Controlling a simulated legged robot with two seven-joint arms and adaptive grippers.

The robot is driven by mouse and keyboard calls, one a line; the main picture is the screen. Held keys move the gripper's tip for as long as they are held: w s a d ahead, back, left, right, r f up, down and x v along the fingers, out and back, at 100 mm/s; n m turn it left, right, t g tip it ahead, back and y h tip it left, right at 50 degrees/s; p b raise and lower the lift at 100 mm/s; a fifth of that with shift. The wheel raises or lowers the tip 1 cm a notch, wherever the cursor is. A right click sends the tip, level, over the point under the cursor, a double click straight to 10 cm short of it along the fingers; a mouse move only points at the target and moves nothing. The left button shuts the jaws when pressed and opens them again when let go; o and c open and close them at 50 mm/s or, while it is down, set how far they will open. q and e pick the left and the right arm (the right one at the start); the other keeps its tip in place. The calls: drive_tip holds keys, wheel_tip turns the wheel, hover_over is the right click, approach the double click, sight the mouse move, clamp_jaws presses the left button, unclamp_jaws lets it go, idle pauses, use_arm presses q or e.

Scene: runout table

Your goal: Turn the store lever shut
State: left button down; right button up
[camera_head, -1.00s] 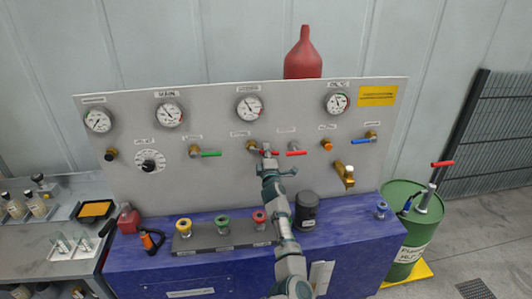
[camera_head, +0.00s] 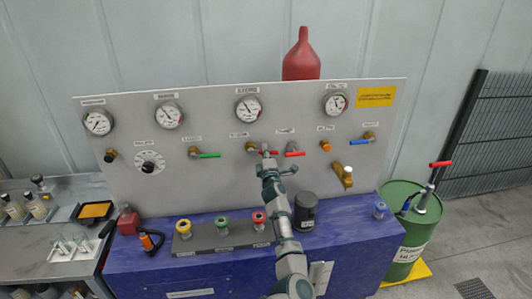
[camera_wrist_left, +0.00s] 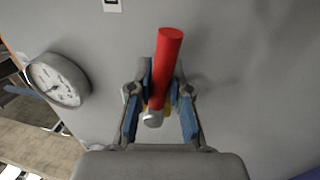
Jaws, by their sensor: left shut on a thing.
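My left gripper (camera_head: 267,151) is at the panel's middle, shut on a red lever (camera_head: 275,152) that sticks out right from its brass valve (camera_head: 251,147). In the left wrist view the red lever (camera_wrist_left: 167,62) runs between the blue-padded fingers of the gripper (camera_wrist_left: 160,112), its metal end low between them. The gripper hides part of the lever in the head view. The small labels above the valves are too blurred to read, so I cannot tell which one names the store lever. My right gripper is not in view.
A green lever (camera_head: 208,155) is to the left and a blue lever (camera_head: 360,142) to the right. A dark canister (camera_head: 306,212) stands on the blue bench (camera_head: 215,262) beside my arm.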

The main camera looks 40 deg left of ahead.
use_arm(q)
drive_tip(key=shift+s+a+f, duration=0.2)
drive_tip(key=shift+f, duration=0.05)
idle(0.6)
drive_tip(key=c, duration=1.4)
unclamp_jaws()
drive_tip(key=shift+o, duration=1.4)
drive_tip(key=shift+s+r, duration=0.2)
drive_tip(key=shift+s, duration=0.1)
drive_tip(key=shift+s+d+r, duration=0.15)
drive_tip(key=shift+s+r, duration=0.05)
drive_tip(key=shift+r, duration=0.1)
drive_tip(key=shift+w+d+f, duration=0.15)
drive_tip(key=shift+w+f, duration=0.05)
drive_tip(key=shift+w, duration=0.05)
drive_tip(key=shift+s+d+f, duration=0.1)
drive_tip(key=shift+d+f, duration=0.05)
drive_tip(key=shift+d, duration=0.1)
drive_tip(key=v, duration=1.1)
drive_tip(key=shift+s, duration=0.35)
